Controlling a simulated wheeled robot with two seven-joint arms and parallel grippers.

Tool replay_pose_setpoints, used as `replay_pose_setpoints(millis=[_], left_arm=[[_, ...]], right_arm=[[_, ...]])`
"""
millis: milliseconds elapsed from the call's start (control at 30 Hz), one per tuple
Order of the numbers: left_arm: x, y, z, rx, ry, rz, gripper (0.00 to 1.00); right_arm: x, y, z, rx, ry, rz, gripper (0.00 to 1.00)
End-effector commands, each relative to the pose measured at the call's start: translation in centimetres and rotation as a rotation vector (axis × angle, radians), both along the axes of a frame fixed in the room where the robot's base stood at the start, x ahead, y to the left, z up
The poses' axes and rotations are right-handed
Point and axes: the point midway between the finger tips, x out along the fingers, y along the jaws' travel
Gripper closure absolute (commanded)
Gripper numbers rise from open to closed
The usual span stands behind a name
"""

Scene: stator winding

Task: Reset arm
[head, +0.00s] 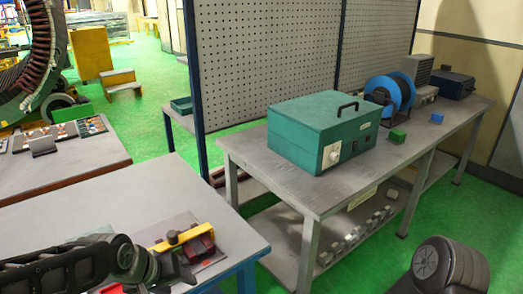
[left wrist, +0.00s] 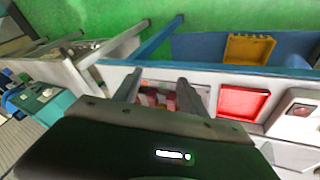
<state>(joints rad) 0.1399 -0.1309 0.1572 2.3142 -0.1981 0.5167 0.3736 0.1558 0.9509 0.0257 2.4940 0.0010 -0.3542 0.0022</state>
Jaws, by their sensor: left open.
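My left arm comes in from the left in the head view, with its gripper (head: 176,268) low over the front table (head: 110,212). In the left wrist view the two fingers of that gripper (left wrist: 158,88) stand apart. Red parts (left wrist: 156,97) show between and beyond them, and nothing is clearly held. In the head view a red block (head: 198,243) with a yellow bar (head: 180,237) lies on a grey plate just beyond the gripper. Part of my right arm (head: 446,265) shows at the lower right; its gripper is out of view.
A second table (head: 235,150) carries a green box (head: 322,132), a blue reel (head: 391,92) and small blocks. A perforated panel (head: 265,55) stands behind. A red tray (left wrist: 243,102) and a yellow bin (left wrist: 249,48) show in the left wrist view. Green floor lies between the tables.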

Motion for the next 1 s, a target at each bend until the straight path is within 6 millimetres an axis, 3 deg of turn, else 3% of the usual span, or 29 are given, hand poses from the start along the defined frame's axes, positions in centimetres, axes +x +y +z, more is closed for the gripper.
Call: replay_pose_setpoints(millis=[133, 267, 367, 500, 600, 700, 800, 1000], left_arm=[[1.9, -3.3, -7.1, -0.043, -0.053, -0.084, 0.51], [0.9, -5.9, -15.1, -0.062, -0.052, -0.125, 0.51], [-2.4, -7.6, -21.5, -0.065, 0.002, -0.141, 0.51], [-9.3, -9.6, -28.5, -0.079, 0.148, -0.152, 0.51], [-13.7, -10.7, -31.1, -0.094, 0.256, -0.17, 0.51], [-16.6, -11.4, -32.6, -0.104, 0.323, -0.187, 0.51], [-17.8, -11.7, -33.2, -0.11, 0.352, -0.194, 0.51], [-17.9, -11.8, -33.3, -0.111, 0.354, -0.195, 0.51]], right_arm=[[0.0, 0.0, 0.0, 0.0, 0.0, 0.0, 0.64], [0.0, 0.0, 0.0, 0.0, 0.0, 0.0, 0.64], [0.0, 0.0, 0.0, 0.0, 0.0, 0.0, 0.64], [0.0, 0.0, 0.0, 0.0, 0.0, 0.0, 0.64], [0.0, 0.0, 0.0, 0.0, 0.0, 0.0, 0.64], [0.0, 0.0, 0.0, 0.0, 0.0, 0.0, 0.64], [0.0, 0.0, 0.0, 0.0, 0.0, 0.0, 0.64], [0.0, 0.0, 0.0, 0.0, 0.0, 0.0, 0.64]])
